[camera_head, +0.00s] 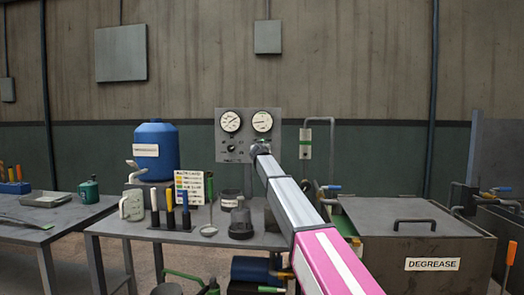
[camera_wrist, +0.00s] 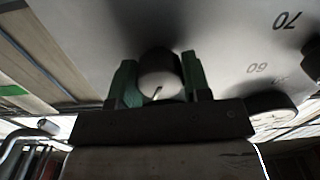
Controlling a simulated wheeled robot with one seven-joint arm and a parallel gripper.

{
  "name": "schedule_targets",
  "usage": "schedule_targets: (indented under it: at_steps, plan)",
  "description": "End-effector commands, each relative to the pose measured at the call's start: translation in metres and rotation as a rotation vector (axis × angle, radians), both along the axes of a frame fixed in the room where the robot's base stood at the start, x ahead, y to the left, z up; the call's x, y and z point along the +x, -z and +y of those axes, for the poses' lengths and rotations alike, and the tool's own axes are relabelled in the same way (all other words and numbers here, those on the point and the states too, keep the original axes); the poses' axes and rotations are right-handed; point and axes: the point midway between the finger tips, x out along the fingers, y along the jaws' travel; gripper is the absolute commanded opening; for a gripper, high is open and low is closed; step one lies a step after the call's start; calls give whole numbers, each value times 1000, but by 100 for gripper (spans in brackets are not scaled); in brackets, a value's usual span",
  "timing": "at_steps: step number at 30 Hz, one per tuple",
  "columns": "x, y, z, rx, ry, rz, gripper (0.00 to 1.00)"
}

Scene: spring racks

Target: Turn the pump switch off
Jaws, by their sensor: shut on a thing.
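A grey control panel (camera_head: 222,120) on the back wall carries a small black knob or switch (camera_head: 231,149), with lettering below it too small to read. My gripper (camera_head: 260,149) is at the panel's lower right, under the right gauge. In the wrist view, my gripper's green fingers (camera_wrist: 158,82) are shut on a round grey knob (camera_wrist: 158,68) with a white pointer line. The numbers 70 and 60 show upside down on the panel face near it. I cannot tell whether this knob is the pump switch. Its label is hidden.
Two round gauges, left (camera_head: 230,121) and right (camera_head: 262,121), sit above the knobs. A degrease tank (camera_head: 375,215) with a grey pipe (camera_head: 331,150) is at the right.

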Motion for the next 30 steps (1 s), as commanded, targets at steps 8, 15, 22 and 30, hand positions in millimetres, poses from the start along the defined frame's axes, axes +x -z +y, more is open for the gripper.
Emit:
schedule_targets:
  at_steps: [8, 15, 22, 30]
  plan:
    - [0, 0, 1, -244, 0, 10, 20]
    - [0, 0, 1, -471, -1, 17, 20]
    - [0, 0, 2, -666, -1, 23, 20]
    - [0, 1, 3, -827, -1, 28, 20]
